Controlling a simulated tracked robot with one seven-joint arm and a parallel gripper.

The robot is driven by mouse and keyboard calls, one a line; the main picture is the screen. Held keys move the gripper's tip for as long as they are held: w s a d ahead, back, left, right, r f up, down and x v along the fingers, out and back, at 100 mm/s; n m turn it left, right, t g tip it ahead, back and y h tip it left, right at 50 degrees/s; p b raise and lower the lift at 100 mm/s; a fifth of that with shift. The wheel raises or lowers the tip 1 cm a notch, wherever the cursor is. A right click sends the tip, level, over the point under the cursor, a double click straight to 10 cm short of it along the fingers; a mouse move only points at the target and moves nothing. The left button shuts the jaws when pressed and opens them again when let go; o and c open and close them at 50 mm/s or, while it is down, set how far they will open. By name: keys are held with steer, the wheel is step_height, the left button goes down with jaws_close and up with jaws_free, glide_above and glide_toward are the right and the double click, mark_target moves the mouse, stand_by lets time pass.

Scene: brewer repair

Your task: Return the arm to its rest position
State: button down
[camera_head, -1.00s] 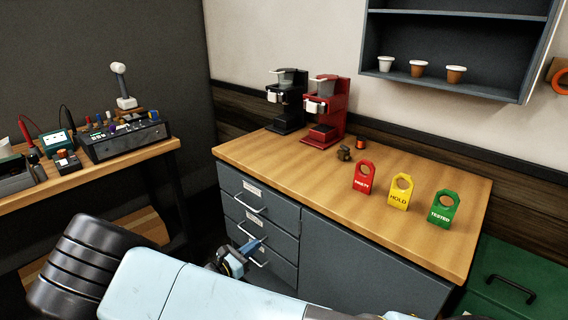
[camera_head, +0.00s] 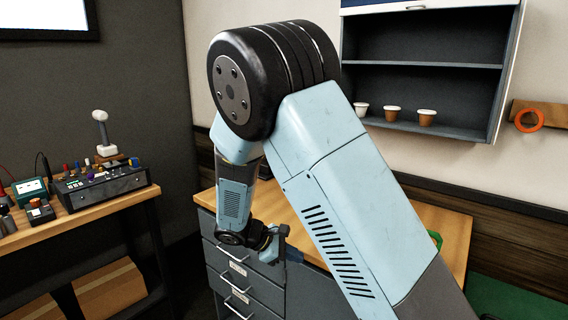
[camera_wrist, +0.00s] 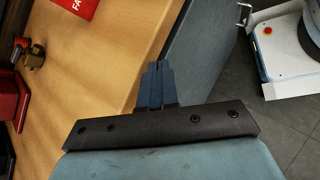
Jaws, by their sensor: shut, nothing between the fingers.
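My arm is raised and folded in the middle of the head view, its elbow high and its forearm hanging down. My gripper (camera_head: 284,242) is at the lower end, in front of the wooden counter (camera_head: 456,236) and above the grey drawers (camera_head: 238,272). In the wrist view my gripper (camera_wrist: 160,82) shows with its dark fingers together and nothing between them. It points past the counter edge (camera_wrist: 135,75). My arm hides most of the counter top and the coffee machines in the head view.
A red tag (camera_wrist: 78,6), a small brass part (camera_wrist: 34,56) and a red machine (camera_wrist: 10,100) are on the counter. A shelf (camera_head: 440,66) holds three cups. A bench with instruments (camera_head: 105,180) stands at left. Grey floor (camera_wrist: 222,88) is clear.

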steer(key=s+d+r+m+g+y, duration=0.25)
steer(key=d+r+m+y, duration=0.2)
steer(key=d+r, duration=0.45)
steer(key=s+d+r+m+t+y, duration=0.2)
steer(key=s+d+r+m, duration=0.3)
steer(key=s+r, duration=0.3)
steer(key=s+d+r+m+t+y, duration=0.3)
steer(key=s+d+r+m, duration=0.3)
steer(key=s+r, duration=0.3)
steer(key=s, duration=0.3)
steer(key=shift+d, duration=0.3)
